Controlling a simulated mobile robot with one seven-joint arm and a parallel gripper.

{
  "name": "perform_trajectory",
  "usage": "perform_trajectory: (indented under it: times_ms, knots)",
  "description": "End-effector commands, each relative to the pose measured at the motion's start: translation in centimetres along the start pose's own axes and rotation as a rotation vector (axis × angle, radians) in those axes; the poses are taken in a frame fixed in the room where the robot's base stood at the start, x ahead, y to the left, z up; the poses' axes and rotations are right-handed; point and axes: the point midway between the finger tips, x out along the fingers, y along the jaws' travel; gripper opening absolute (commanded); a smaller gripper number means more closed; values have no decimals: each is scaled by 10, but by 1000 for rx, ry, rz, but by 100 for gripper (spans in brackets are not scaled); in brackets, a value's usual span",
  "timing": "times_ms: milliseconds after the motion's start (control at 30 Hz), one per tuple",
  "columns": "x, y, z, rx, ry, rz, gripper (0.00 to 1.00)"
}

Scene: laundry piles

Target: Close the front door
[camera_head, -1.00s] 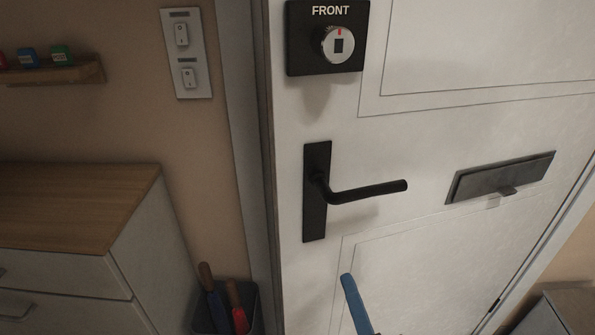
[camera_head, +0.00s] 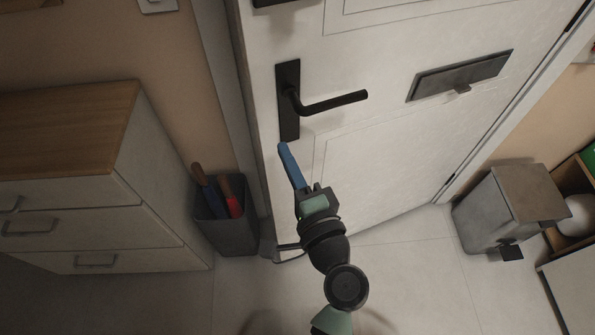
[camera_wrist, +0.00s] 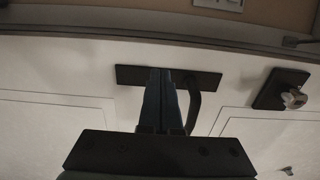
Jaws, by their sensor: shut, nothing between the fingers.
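The white front door (camera_head: 372,165) fills the middle of the head view. Its left edge is close to the frame; I cannot tell whether it is fully shut. A black lever handle (camera_head: 335,103) on a black plate (camera_head: 288,75) sits near that edge. My gripper (camera_head: 283,148) has blue fingers, shut and empty, with the tips at the lower end of the plate. In the wrist view the fingers (camera_wrist: 160,75) overlap the plate (camera_wrist: 206,78), beside the lever (camera_wrist: 194,105). Contact cannot be told. The lock (camera_wrist: 283,90) also shows there.
A wood-topped drawer cabinet (camera_head: 68,115) stands left, with a dark bin (camera_head: 228,228) of umbrella-like handles by the door frame. A metal letter flap (camera_head: 460,75) is on the door. A grey box (camera_head: 505,205) stands right. The floor before the door is mostly clear.

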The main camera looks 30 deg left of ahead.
Motion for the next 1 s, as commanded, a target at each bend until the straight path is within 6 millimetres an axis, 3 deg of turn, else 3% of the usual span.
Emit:
perform_trajectory:
  times_ms: [100,300,867,1000]
  knots:
    - [25,-2,0,-1,-3,-1,0]
    - [53,-2,0,-1,-1,-1,0]
    - [65,0,0,-1,1,0,0]
    - [81,2,-4,-2,13,1,0]
